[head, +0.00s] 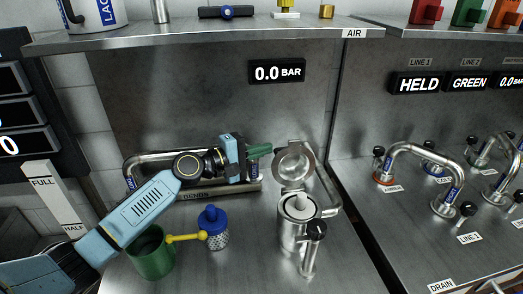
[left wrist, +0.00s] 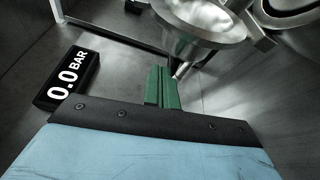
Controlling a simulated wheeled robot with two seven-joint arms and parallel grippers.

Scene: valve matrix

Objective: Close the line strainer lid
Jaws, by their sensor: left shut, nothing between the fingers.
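The line strainer (head: 289,232) is a metal cylinder standing on the steel counter in the middle of the head view. Its round lid (head: 294,162) stands raised open at the back of the body, and a pale insert (head: 300,207) shows in the mouth. My left gripper (head: 268,149) is shut and empty, its green fingertips just left of the lid. In the left wrist view the shut green fingers (left wrist: 165,88) point at the metal lid (left wrist: 205,22), close to its edge; I cannot tell whether they touch. My right gripper is not in view.
A shelf (head: 210,37) hangs above. Pipe runs (head: 424,153) fill the right counter.

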